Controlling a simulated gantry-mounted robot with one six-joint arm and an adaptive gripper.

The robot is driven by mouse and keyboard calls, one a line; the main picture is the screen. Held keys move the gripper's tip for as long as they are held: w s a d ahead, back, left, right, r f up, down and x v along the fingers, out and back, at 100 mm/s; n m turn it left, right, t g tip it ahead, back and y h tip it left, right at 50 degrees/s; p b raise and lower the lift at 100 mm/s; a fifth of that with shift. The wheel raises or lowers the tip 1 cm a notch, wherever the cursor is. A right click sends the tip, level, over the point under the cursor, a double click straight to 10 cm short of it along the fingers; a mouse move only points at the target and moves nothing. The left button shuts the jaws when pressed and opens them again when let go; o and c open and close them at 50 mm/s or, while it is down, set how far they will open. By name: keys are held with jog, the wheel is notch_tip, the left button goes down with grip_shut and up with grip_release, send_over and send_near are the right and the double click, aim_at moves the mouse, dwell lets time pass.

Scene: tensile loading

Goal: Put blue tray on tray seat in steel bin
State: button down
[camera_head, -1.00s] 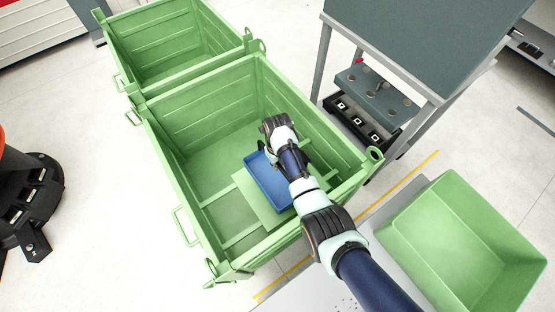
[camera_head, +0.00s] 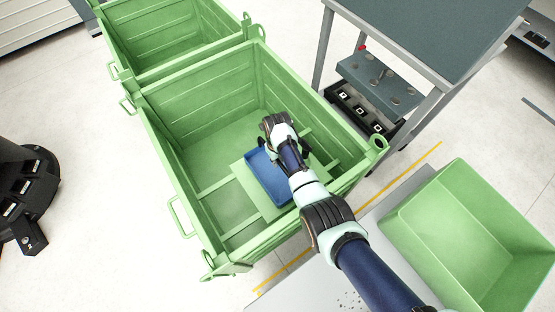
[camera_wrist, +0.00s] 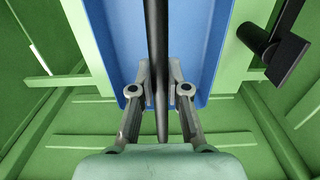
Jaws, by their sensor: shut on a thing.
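The blue tray (camera_head: 266,178) is inside the near green steel bin (camera_head: 190,120), at a flat green plate that looks like the tray seat (camera_head: 247,184). My gripper (camera_head: 272,146) reaches down into the bin at the tray's far edge, and my arm covers the tray's right side. In the wrist view the blue tray (camera_wrist: 205,40) fills the upper middle.
The bin's high walls surround my gripper. A second green bin (camera_head: 170,35) stands behind. A grey table (camera_head: 425,30) with a lower shelf stands at upper right. An empty open green box (camera_head: 470,240) is at lower right.

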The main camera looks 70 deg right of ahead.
jog(key=c, duration=1.2)
grip_release()
jog(key=shift+o, duration=0.2)
notch_tip(320, 180, up, 12)
jog(key=p, duration=0.7)
jog(key=shift+r, duration=0.15)
